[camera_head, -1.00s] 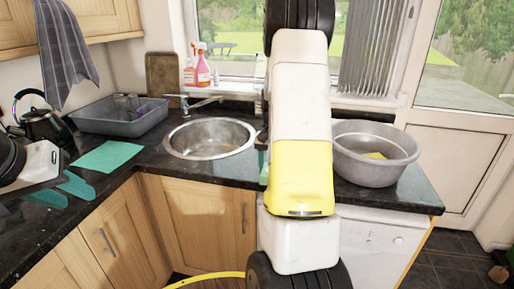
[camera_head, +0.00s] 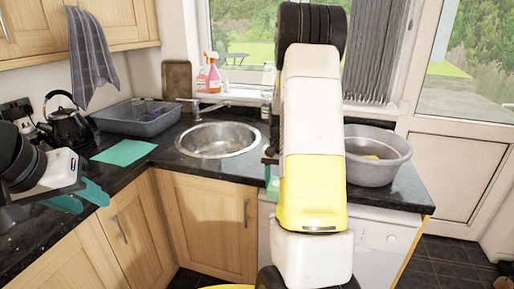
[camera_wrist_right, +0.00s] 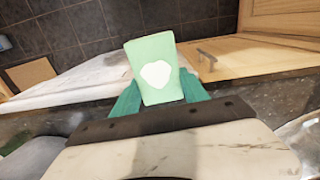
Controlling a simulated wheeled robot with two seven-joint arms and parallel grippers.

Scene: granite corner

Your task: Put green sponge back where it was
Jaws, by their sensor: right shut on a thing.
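The green sponge (camera_wrist_right: 158,72), pale green with a white patch, is between the teal fingers of my right gripper (camera_wrist_right: 157,94) in the right wrist view. That gripper is shut on it. In the head view my right arm hides most of this gripper; a small bit of green sponge (camera_head: 272,186) shows left of the arm, near the counter's front edge right of the sink. My left gripper (camera_head: 86,199) is at the left, above the counter, its two teal fingers apart and nothing between them.
The round sink (camera_head: 217,141) is left of my right arm. A grey tub (camera_head: 375,172) with something yellow inside stands on the counter to the right. A teal cloth (camera_head: 124,152), grey basin (camera_head: 135,122), black kettle (camera_head: 68,127) and spray bottles (camera_head: 214,74) are at the left and back.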

